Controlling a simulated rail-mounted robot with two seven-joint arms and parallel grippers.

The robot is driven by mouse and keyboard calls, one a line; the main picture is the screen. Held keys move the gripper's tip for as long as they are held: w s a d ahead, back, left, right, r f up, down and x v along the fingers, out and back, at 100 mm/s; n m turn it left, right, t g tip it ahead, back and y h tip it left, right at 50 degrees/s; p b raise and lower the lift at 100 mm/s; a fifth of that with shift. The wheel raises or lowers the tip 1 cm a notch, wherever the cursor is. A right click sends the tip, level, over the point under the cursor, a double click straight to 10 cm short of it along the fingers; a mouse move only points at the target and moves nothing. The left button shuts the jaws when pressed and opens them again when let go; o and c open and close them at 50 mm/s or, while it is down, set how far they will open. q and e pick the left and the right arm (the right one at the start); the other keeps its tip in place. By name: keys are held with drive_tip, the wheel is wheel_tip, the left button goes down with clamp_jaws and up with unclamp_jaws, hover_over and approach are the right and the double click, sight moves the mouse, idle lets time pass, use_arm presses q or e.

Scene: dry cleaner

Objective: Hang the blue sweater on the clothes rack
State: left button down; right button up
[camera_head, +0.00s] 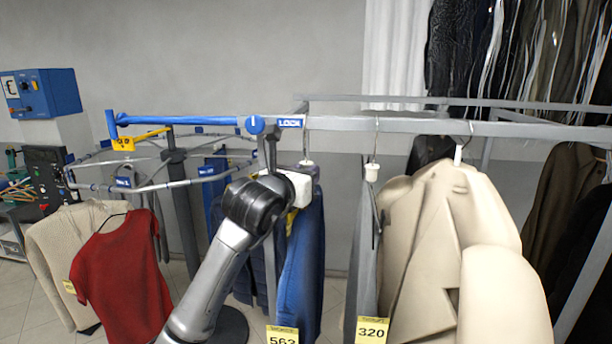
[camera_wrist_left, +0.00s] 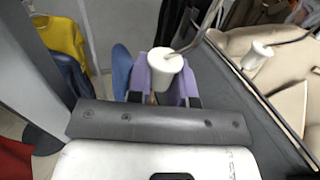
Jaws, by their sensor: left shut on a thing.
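The blue sweater (camera_head: 303,270) hangs below my left gripper (camera_head: 303,180) in the head view, with a yellow tag at its bottom. A blue edge of it (camera_wrist_left: 122,68) shows in the left wrist view. My left gripper (camera_wrist_left: 165,85) is shut on the white neck of the sweater's hanger (camera_wrist_left: 165,62); the hook rises from it. In the head view the hook reaches up to the grey rail of the clothes rack (camera_head: 405,124); I cannot tell whether it rests on the rail. My right gripper is not in view.
Right of the sweater, a grey garment (camera_head: 364,240) and a cream jacket (camera_head: 440,230) hang on the rail. A blue rail section with a lock label (camera_head: 290,123) lies to the left. A red shirt (camera_head: 122,262) hangs on the curved conveyor (camera_head: 150,187).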

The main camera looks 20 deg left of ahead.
use_arm(q)
drive_tip(key=shift+r, duration=0.1)
drive_tip(key=c, duration=1.2)
unclamp_jaws()
drive_tip(key=shift+o, duration=1.3)
drive_tip(key=shift+s+f, duration=0.2)
drive_tip(key=shift+s, duration=0.05)
drive_tip(key=s+a+b, duration=0.2)
drive_tip(key=s+b, duration=0.3)
drive_tip(key=s, duration=0.8)
drive_tip(key=shift+a+r, duration=0.15)
drive_tip(key=shift+a, duration=0.05)
drive_tip(key=shift+s, duration=0.1)
